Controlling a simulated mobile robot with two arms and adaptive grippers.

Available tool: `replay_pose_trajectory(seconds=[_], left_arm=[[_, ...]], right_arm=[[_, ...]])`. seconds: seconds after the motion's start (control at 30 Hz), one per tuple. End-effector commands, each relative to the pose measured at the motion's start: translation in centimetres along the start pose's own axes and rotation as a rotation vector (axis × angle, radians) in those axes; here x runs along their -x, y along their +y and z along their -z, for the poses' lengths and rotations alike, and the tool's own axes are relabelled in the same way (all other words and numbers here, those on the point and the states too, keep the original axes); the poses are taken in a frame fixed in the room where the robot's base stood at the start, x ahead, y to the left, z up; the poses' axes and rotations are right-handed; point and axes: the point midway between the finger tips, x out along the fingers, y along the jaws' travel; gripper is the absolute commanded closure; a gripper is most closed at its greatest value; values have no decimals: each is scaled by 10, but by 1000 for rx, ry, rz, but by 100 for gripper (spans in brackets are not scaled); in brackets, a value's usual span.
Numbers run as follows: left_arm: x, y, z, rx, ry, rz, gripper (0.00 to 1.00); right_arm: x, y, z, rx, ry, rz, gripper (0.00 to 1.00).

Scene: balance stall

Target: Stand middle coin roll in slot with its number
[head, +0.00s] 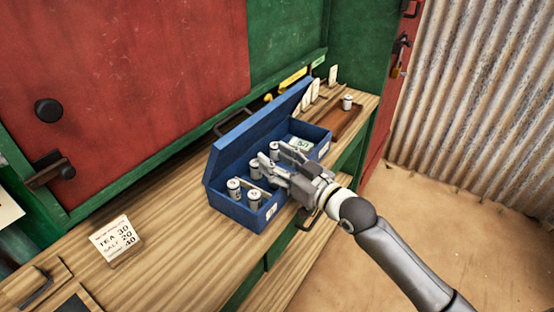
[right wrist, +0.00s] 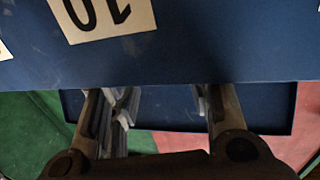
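Several pale coin rolls with dark tops stand in an open blue cash box (head: 224,204); one roll (head: 234,188) is at its left end, another (head: 254,201) near the front. A further roll (head: 274,148) is just behind my right gripper's fingers. My right gripper (head: 276,163) reaches over the box's front wall, fingers apart. In the right wrist view its fingers (right wrist: 162,108) are spread, with no roll clearly between them. A brown tray (head: 341,123) holds one upright roll (head: 347,102). The rolls' numbers are too small to read. My left gripper is out of view.
The blue lid (head: 250,138) stands open behind the box. White cards (head: 315,89) stand by the tray. A green note bundle (head: 300,144) lies in the box. A price sign (head: 116,238) stands on the bare wooden counter (head: 180,220). A "10" label (right wrist: 106,15) shows upside down.

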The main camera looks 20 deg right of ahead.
Motion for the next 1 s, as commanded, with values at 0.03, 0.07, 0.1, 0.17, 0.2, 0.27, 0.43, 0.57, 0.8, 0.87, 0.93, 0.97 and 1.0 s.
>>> replay_pose_trajectory(seconds=[0.03,0.07,0.1,0.17,0.2,0.27,0.43,0.57,0.8,0.87,0.93,0.97,1.0], left_arm=[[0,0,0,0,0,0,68],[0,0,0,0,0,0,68],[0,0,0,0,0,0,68],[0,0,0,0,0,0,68],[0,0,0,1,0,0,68],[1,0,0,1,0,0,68],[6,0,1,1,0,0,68],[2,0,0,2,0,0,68],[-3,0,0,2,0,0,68],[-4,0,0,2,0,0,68],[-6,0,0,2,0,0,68],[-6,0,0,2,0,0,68],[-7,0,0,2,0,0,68]], right_arm=[[0,0,0,0,0,0,54],[0,0,0,0,0,0,54],[0,0,0,0,0,0,54],[0,0,0,0,0,0,54],[0,0,0,0,0,0,54],[0,0,2,0,1,0,54],[2,0,14,0,0,0,54],[24,0,10,2,-3,0,54],[65,0,10,2,-3,2,54],[74,0,10,0,-3,1,54],[84,0,10,1,-4,1,54],[88,0,10,1,-3,2,54],[93,-1,10,1,-3,3,54]])
